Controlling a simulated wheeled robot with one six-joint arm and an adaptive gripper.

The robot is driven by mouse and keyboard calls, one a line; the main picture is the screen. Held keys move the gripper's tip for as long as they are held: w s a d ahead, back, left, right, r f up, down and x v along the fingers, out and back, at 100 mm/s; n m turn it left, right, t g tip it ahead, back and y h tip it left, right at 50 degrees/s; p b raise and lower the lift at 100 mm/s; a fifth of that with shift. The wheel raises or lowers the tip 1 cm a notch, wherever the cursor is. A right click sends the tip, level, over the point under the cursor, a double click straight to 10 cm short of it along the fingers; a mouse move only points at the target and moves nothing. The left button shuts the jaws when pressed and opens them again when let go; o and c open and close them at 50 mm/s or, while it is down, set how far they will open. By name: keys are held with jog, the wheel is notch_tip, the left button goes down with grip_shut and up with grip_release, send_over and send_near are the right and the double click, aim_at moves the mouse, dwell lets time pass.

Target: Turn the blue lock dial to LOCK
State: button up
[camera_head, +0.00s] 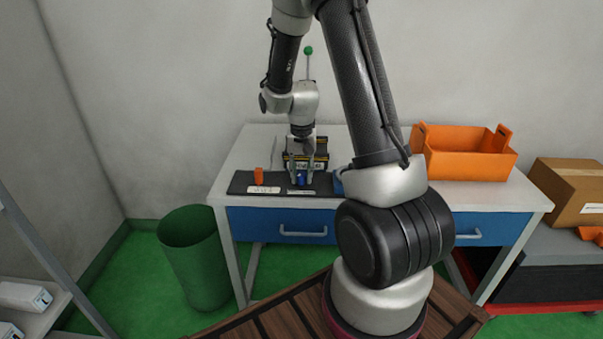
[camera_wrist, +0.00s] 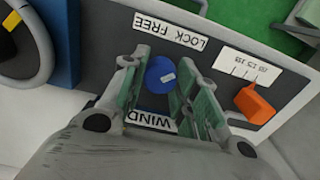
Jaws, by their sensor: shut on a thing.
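The blue lock dial (camera_wrist: 159,73) sits on a dark panel (camera_wrist: 222,58), below a white LOCK FREE label (camera_wrist: 170,30) that reads upside down in the wrist view. A small pale mark shows on the dial's top; which word it points to I cannot tell. My gripper (camera_wrist: 155,82) points down at the panel, its fingers closed on both sides of the dial. In the head view, the dial (camera_head: 301,178) shows as a small blue spot between the fingertips of my gripper (camera_head: 302,183). The fingers hide part of the dial's sides.
An orange knob (camera_wrist: 255,104) with a white scale label (camera_wrist: 245,66) stands beside the dial. A WIND label (camera_wrist: 150,121) is partly hidden by my gripper. An orange crate (camera_head: 465,165) stands right on the table (camera_head: 235,160). A green bin (camera_head: 195,260) stands on the floor at left.

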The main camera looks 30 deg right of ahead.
aim_at(301, 174)
dwell(0.4)
jog(key=o, duration=1)
jog(key=shift+o, duration=0.2)
notch_tip(301, 174, up, 12)
